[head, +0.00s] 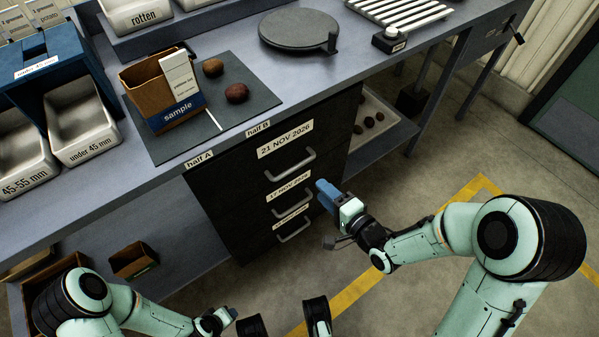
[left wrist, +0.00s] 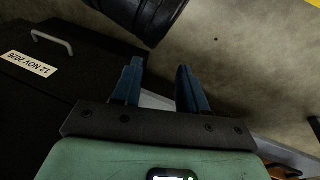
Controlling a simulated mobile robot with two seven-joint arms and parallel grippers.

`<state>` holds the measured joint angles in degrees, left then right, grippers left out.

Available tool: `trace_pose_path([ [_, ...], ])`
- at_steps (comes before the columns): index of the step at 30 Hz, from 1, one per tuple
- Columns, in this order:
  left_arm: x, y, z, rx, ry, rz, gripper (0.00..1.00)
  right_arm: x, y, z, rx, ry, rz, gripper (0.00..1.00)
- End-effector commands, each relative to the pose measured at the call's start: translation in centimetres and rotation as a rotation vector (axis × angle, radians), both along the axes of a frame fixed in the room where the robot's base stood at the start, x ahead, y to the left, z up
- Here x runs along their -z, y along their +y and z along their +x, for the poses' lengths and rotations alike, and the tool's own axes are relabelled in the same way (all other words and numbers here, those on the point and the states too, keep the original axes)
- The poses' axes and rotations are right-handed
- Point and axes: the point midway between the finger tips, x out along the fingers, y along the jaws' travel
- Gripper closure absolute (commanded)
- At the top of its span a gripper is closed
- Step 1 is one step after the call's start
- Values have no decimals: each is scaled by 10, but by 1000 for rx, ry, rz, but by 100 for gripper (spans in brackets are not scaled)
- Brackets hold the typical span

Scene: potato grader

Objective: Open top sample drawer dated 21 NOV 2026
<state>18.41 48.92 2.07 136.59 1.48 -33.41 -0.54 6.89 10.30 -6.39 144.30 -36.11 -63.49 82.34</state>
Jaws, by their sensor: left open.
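The dark drawer unit under the bench has three stacked drawers. The top drawer (head: 245,158) is closed, flush with those below, with the label 21 NOV 2026 (head: 286,139) and a grey bar handle (head: 291,166). My right gripper (head: 327,196) has blue fingers and is to the right of the middle handle (head: 294,205), below the top handle; its fingers overlap, hiding any gap. My left gripper (left wrist: 158,88) is open and empty in the left wrist view, beside a lower drawer whose label (left wrist: 28,62) appears upside down.
On the bench (head: 220,50) stand a sample box (head: 145,90) with dark potatoes beside it on a mat (head: 250,92), and a round plate (head: 290,28). A shelf tray (head: 350,140) is right of the drawers. Floor (head: 450,150) in front is clear.

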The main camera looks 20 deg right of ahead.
Motion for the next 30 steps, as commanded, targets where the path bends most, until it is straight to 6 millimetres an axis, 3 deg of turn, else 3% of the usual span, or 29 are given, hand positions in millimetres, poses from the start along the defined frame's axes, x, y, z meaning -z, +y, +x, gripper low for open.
trace_pose_path([
  [1,11,5,9,-10,-20,11,57,4,2,5,-2,-5,1,60],
  [5,11,8,16,-16,-40,20,57,9,14,32,-4,0,2,60],
  [15,31,11,-5,-18,29,18,57,21,33,89,-1,0,1,60],
  [21,34,12,-10,-19,45,17,57,23,37,101,-1,1,1,60],
  [29,34,12,-10,-19,47,17,57,23,38,102,0,1,1,60],
  [30,34,12,-10,-19,47,16,57,23,38,102,0,2,0,67],
])
